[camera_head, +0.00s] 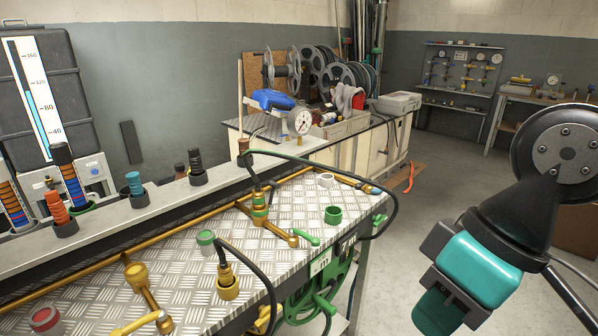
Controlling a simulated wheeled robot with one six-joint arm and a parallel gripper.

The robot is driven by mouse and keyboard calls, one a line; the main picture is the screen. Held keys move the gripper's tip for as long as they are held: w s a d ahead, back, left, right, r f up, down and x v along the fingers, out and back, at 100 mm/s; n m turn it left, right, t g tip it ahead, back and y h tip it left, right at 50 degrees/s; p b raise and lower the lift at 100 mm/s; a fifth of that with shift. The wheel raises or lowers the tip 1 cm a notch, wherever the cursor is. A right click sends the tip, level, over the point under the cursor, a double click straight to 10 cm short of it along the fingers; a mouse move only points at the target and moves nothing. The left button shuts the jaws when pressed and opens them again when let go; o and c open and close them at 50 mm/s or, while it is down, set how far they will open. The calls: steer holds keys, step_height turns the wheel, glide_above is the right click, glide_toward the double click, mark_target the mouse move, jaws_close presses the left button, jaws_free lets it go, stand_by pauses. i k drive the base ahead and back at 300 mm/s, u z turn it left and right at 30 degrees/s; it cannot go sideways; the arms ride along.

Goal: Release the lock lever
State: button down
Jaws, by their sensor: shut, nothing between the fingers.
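A green-handled lever (306,237) sits on the brass pipework on the diamond-plate bench top. A green reel frame (318,297) shows below the bench's front edge, partly cut off by the bench and the picture's lower edge. I cannot tell which part is the lock lever. My gripper (458,290), with teal and black parts, is at the lower right, in front of the floor. It looks shut and empty, and stands clear of the bench and reel in the picture. Its fingertips are hard to make out.
The diamond-plate bench top (185,290) carries brass pipes, black hoses and a green cap (333,214). A pressure gauge (300,121) stands behind it. Grey reels (350,78) stand on a cabinet at the back. Open floor (440,170) lies right of the bench.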

mark_target(274, 186)
steer(key=z, duration=0.25)
steer(key=i, duration=0.75)
steer(key=u, duration=0.5)
steer(key=i, duration=0.55)
steer(key=u, duration=0.55)
